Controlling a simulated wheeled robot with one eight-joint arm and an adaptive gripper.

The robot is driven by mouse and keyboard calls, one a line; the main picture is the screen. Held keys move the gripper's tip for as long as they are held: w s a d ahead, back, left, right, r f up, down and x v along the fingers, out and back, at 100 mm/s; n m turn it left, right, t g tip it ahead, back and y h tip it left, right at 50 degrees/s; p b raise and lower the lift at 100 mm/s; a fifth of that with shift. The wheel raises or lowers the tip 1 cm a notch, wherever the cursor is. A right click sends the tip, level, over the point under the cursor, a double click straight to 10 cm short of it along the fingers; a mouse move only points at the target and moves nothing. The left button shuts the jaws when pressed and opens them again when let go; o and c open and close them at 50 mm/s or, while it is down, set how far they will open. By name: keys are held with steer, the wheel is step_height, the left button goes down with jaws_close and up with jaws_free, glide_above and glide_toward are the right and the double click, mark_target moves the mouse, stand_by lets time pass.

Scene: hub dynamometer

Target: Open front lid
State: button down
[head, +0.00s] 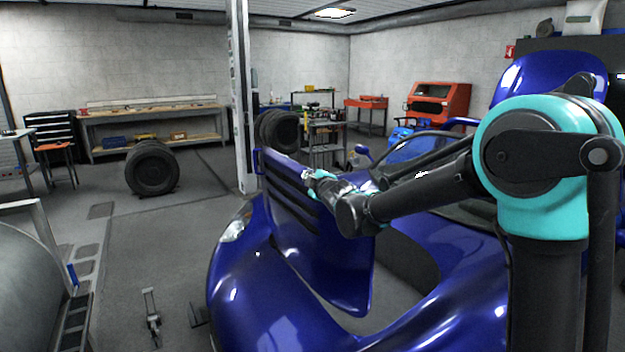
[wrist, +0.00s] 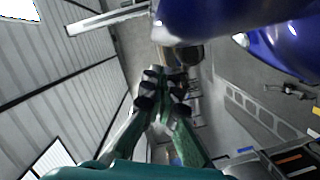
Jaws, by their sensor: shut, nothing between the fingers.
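The front lid (head: 318,262) of the blue car (head: 262,300) stands raised and tilted in the head view, with dark slots across its upper part. A dark opening shows between it and the car body. My gripper (head: 310,175) is at the lid's upper part, in front of it in the picture. I cannot tell whether it touches the lid. In the wrist view my gripper (wrist: 165,80) is shut and empty, its fingers close together beside a blue curved surface (wrist: 215,18). My arm hides part of the lid's right side and the car behind.
A white pillar (head: 240,95) stands behind the lid. Tires (head: 152,168) and a workbench (head: 150,115) are at the back left. A grey cylinder (head: 25,265) is at the left edge. The floor left of the car is mostly free, with a small stand (head: 152,318) on it.

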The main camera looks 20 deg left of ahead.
steer(key=shift+w+d+f, duration=0.4)
steer(key=shift+w+d, duration=0.15)
steer(key=shift+w, duration=0.1)
steer(key=shift+w, duration=0.1)
